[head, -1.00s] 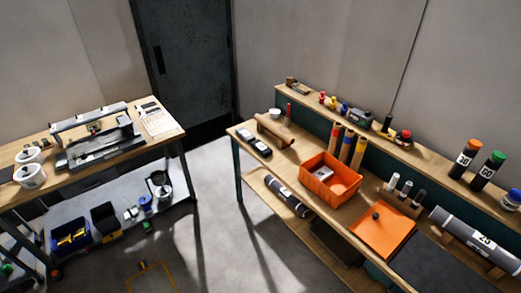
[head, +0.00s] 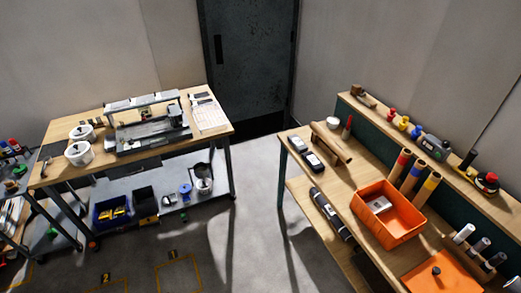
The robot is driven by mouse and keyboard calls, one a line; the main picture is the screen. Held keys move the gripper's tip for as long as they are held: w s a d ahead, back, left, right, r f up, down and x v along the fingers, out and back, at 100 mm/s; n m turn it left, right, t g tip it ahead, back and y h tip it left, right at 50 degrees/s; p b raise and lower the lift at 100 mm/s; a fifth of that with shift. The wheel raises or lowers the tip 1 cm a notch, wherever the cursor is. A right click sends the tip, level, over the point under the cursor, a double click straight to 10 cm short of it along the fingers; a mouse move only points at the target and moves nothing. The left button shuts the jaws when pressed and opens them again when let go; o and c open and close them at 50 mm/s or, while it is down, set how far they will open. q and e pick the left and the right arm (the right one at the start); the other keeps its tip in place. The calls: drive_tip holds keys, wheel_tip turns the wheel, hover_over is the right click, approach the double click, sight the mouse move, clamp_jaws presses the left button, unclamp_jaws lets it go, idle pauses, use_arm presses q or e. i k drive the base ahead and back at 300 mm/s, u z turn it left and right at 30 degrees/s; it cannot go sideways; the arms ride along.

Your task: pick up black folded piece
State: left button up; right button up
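I cannot pick out a black folded piece with certainty in the head view. A black bin (head: 145,201) stands on the lower shelf of the left bench, beside a blue bin (head: 112,211) with yellow things in it. A dark roll (head: 331,214) with pale bands lies on the lower shelf of the right bench. Part of a dark flat-sided object (head: 371,268) shows below the right worktop, mostly hidden. Neither of my grippers is in view.
The left bench (head: 60,170) carries a machine (head: 150,125) and two white pots (head: 79,153). The right bench (head: 340,180) carries an orange bin (head: 388,228), upright tubes and an orange tray (head: 440,278). Bare floor (head: 255,215) lies between the benches.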

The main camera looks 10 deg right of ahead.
sight(316, 165)
drive_tip(key=u, duration=0.5)
drive_tip(key=i, duration=2.15)
drive_tip(key=z, duration=1.4)
drive_tip(key=i, duration=0.6)
drive_tip(key=z, duration=0.7)
